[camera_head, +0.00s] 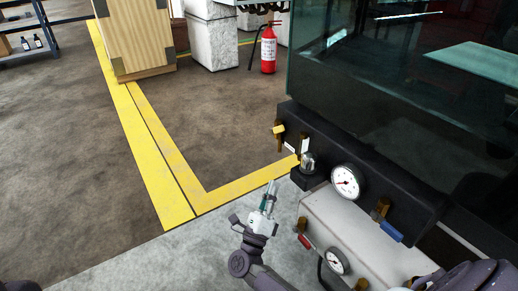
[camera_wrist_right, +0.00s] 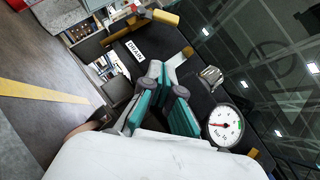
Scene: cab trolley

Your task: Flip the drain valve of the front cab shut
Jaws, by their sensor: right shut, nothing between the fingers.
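The drain valve shows a yellow handle (camera_head: 278,130) on a brass body at the left end of the black panel of the front cab. In the right wrist view the yellow handle (camera_wrist_right: 165,17) is at the top, near a white label reading DRAIN (camera_wrist_right: 135,50). My right gripper (camera_head: 272,185) is below and left of the panel in the head view, apart from the handle. Its teal fingers (camera_wrist_right: 164,86) are shut and empty and point toward the panel. They cover part of the panel in the wrist view. My left gripper is not in view.
The black panel (camera_head: 325,152) also carries a silver dome (camera_head: 308,162), a gauge (camera_head: 346,182) and a blue-handled valve (camera_head: 390,231). Below it is a grey panel with a red handle (camera_head: 306,241) and another gauge (camera_head: 336,261).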

